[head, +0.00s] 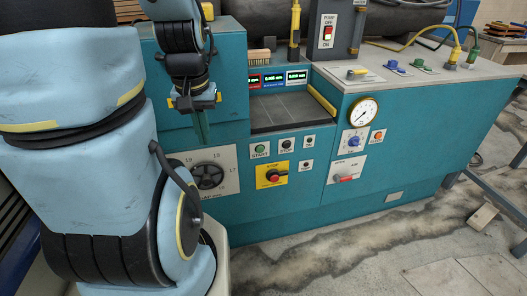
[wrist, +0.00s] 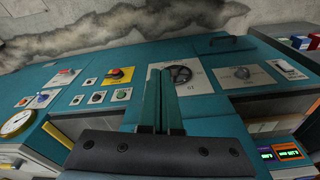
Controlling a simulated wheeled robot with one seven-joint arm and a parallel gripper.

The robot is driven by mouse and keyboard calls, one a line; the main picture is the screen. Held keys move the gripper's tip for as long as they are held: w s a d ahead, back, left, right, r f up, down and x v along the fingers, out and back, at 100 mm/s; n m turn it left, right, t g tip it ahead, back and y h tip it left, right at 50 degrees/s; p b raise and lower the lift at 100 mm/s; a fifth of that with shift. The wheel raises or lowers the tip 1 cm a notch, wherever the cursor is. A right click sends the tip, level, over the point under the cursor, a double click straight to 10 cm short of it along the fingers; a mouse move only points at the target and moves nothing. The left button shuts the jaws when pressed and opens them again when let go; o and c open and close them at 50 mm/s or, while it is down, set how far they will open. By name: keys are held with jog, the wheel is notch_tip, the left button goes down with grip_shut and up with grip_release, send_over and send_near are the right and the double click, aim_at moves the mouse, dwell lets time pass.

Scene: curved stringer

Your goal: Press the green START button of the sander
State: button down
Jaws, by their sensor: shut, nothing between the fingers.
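The green START button (head: 260,149) sits on a small light plate on the teal front of the sander (head: 300,210), left of the dark STOP button (head: 287,144). In the wrist view, where the panel appears turned over, the START button (wrist: 121,94) is left of the fingers. My gripper (head: 202,138) points down in front of the sander's left block, above the dial and up and left of the START button. Its two green fingers (wrist: 164,70) are together and empty. They appear apart from the button; their exact distance from the panel is hard to tell.
A red emergency stop (head: 272,175) on a yellow plate is below the START button. A black rotary dial (head: 208,176) is to its left. A pressure gauge (head: 363,112) and a red-handled switch (head: 344,178) are to the right. The floor in front is clear.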

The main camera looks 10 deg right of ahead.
jog(key=w+d+f+m+g+y, duration=0.1)
jog(key=d+f+m+y, duration=0.25)
jog(key=f+m, duration=0.55)
jog(key=w+d+f+m+y, duration=0.1)
jog(key=d+f+m+y, duration=0.2)
jog(key=d+f+m, duration=0.55)
jog(key=w+d+f+m+t+y+b, duration=0.1)
jog(key=w+d+f+m+t+y, duration=0.1)
jog(key=w+d+m+t, duration=0.3)
jog(key=w+f+m+t, duration=0.1)
jog(key=m+t, duration=0.2)
jog(key=m, duration=0.2)
jog(key=shift+d+f+m, duration=0.3)
jog(key=shift+f+m, duration=0.05)
jog(key=shift+f, duration=0.05)
jog(key=shift+y, duration=0.25)
jog(key=b, duration=0.2)
send_near(260, 150)
jog(key=shift+w+a+f, duration=0.3)
jog(key=shift+a+f, duration=0.4)
jog(key=shift+a, duration=0.1)
jog(key=shift+w+a+f, duration=0.35)
jog(key=shift+a+f, duration=0.3)
jog(key=shift+a, duration=0.2)
jog(key=shift+w+a+f, duration=0.3)
jog(key=shift+a+f, duration=0.4)
jog(key=shift+a, duration=0.1)
jog(key=shift+w, duration=0.1)
